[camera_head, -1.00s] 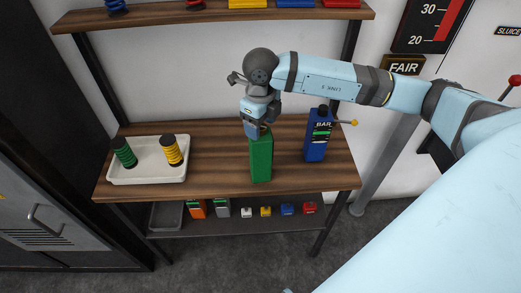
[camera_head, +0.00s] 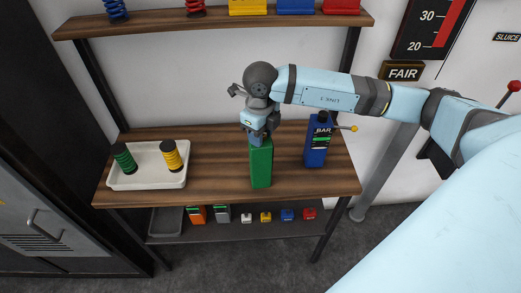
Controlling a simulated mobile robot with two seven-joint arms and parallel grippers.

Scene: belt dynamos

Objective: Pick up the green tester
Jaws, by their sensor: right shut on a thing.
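The green tester (camera_head: 261,167) is a tall green block standing upright near the front middle of the wooden bench top (camera_head: 215,178). My right gripper (camera_head: 257,141) points down at its top end and is shut on it. The wrist partly hides the top of the tester. I cannot see a clear gap between the tester and the bench. My left gripper is not in view.
A blue tester labelled BAR (camera_head: 317,145) with a yellow-tipped lever stands to the right. A white tray (camera_head: 150,183) with a green and a yellow coil is at the left. A shelf (camera_head: 215,19) runs above; a lower shelf (camera_head: 270,231) holds several small coloured items.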

